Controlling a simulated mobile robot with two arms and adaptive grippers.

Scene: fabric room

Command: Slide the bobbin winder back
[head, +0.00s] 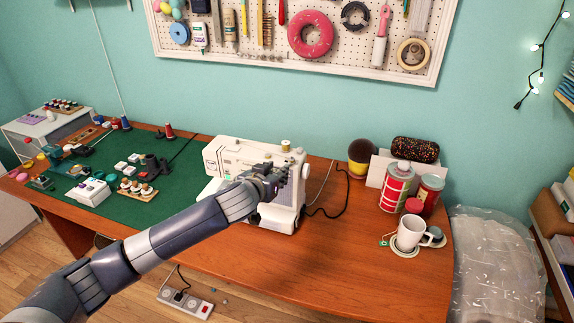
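The white sewing machine (225,158) stands on the wooden table near the middle of the head view. A small spool-like part (286,146) stands upright on top of its right end. I cannot clearly make out the bobbin winder; small parts on that top right end are too small to tell apart. My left arm comes in from the lower left across the table. My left gripper (277,174) is in front of the machine's upper right part, just below its top, and hides part of it. Its fingers are dark and small; contact and opening cannot be told. My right gripper is out of view.
A green mat (150,208) with spools and small sewing items covers the left of the table. On the right stand a red and white tin (396,187), a white mug (408,233) and a dark patterned case (415,150). The table front right of the machine is clear.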

